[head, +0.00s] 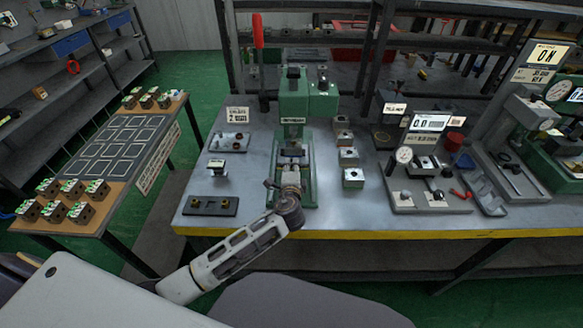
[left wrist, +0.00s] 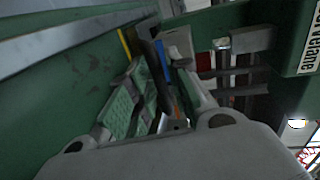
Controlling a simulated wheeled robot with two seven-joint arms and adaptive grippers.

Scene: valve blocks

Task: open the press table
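The green press (head: 294,110) stands on the workbench in the middle of the head view, with its table (head: 291,155) low at the front, partly behind my left gripper. My left gripper (head: 281,186) is right in front of the press base, low over the bench. In the left wrist view my left gripper (left wrist: 158,70) has its two fingers apart, pointing into the green press frame (left wrist: 70,85). A dark piece with a blue strip (left wrist: 163,62) shows between or behind the fingers; I cannot tell whether they touch it. My right gripper is not in view.
A tall red handle (head: 258,32) rises left of the press. A dark tray (head: 210,206) and small fixtures lie left of it; metal blocks (head: 353,178) stand to its right. A gauge station (head: 425,180) is farther right. A side table (head: 112,150) holds several valve blocks.

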